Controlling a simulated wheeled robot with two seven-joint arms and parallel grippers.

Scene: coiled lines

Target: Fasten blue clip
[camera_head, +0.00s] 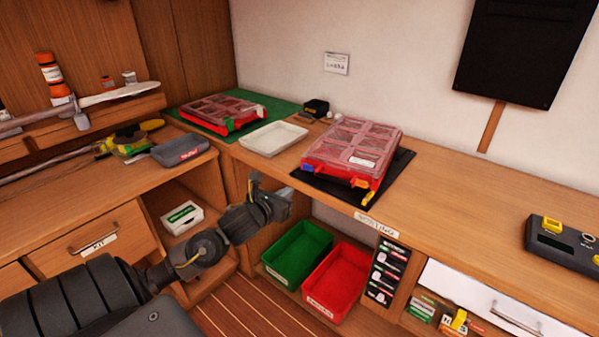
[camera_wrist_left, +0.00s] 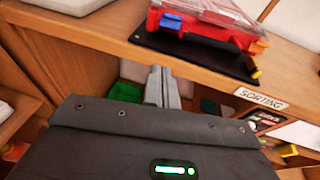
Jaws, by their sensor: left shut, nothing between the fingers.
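A red case (camera_head: 335,158) with a clear compartment lid lies on a black mat (camera_head: 307,181) at the counter's front edge. My right gripper is out of view.
A white tray (camera_head: 273,139) and a second red case (camera_head: 220,118) on a green mat (camera_head: 276,107) are farther left. A green bin (camera_head: 297,252) and a red bin (camera_head: 340,283) stand below the counter.

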